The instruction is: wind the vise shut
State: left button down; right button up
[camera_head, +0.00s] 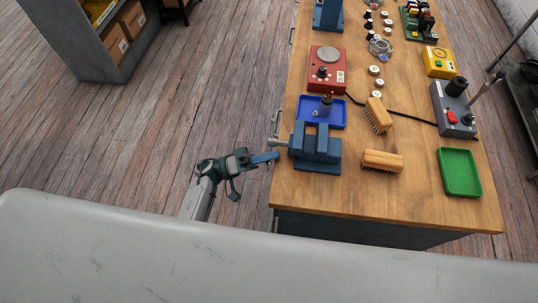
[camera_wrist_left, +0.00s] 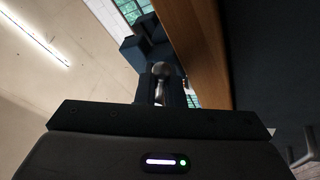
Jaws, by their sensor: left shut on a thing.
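The blue vise (camera_head: 316,150) stands at the left edge of the wooden workbench. Its grey screw end (camera_head: 279,142) sticks out to the left past the bench edge. How wide its jaws stand apart is hard to judge from here. My left gripper (camera_head: 275,157) is beside the bench edge, at the screw end, and shut on the vise handle. In the left wrist view the rounded metal end of the handle (camera_wrist_left: 161,70) sits between the fingers; the rest of the handle is mostly hidden. My right gripper is in neither view.
A blue tray (camera_head: 337,117) with a dark part sits behind the vise. Two wooden brushes (camera_head: 382,161) lie to its right, and a green tray (camera_head: 459,172) is farther right. A red device (camera_head: 326,70) stands behind.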

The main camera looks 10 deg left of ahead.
pick_arm(q)
jog(key=c, duration=1.6)
grip_release()
jog(key=shift+s, duration=0.1)
jog(key=shift+o, duration=0.2)
